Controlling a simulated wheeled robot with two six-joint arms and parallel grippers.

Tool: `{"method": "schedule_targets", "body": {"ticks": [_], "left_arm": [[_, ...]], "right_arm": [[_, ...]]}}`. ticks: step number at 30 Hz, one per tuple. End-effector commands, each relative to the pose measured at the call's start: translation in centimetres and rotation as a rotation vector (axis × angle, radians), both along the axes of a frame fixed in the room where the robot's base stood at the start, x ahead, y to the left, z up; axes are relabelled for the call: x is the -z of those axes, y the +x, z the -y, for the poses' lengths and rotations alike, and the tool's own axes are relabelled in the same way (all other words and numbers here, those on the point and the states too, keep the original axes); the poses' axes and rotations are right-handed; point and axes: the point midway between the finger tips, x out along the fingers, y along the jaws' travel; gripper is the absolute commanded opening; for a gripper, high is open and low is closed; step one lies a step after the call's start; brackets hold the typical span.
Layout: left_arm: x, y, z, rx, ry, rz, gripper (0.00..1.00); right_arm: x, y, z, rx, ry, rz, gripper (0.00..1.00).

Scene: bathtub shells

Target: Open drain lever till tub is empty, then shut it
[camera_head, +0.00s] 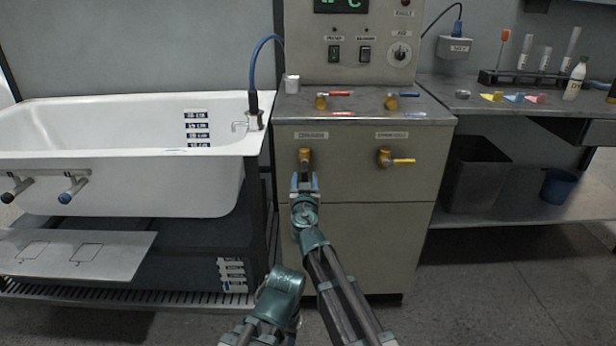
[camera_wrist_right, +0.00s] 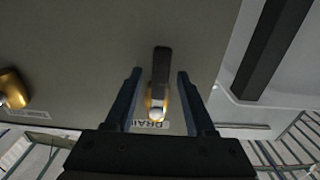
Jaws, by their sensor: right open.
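The drain lever (camera_head: 304,155) is a brass valve on the front of the grey-beige cabinet. In the right wrist view its grey handle (camera_wrist_right: 161,75) stands between the two fingers, with the brass body behind and a "DRAI..." label upside down. My right gripper (camera_wrist_right: 160,98) is open around the handle, with a gap on both sides. In the head view my right gripper (camera_head: 304,178) is right at the lever and partly covers it. The white tub (camera_head: 90,118) is at the left; I cannot make out a water level in it.
A second brass valve with a yellow handle (camera_head: 402,161) points right on the same cabinet front (camera_head: 360,235). Red and blue levers (camera_head: 400,95) are on its top. A metal step (camera_head: 80,255) lies under the tub. A dark bin (camera_head: 473,175) stands at the right.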

Motion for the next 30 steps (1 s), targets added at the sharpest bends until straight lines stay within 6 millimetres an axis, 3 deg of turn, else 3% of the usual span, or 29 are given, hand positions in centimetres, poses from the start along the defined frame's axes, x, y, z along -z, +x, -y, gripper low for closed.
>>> {"method": "schedule_targets", "body": {"ticks": [11, 20, 30], "left_arm": [[0.0, -0.01, 0.0, 0.0, 0.0, 0.0, 0.5], [0.0, -0.01, 0.0, 0.0, 0.0, 0.0, 0.5], [0.0, -0.01, 0.0, 0.0, 0.0, 0.0, 0.5]], "right_arm": [[0.0, 0.75, -0.15, -0.001, 0.0, 0.0, 0.53], [0.0, 0.74, -0.14, -0.001, 0.0, 0.0, 0.0], [0.0, 0.74, -0.14, -0.001, 0.0, 0.0, 0.0]]}}
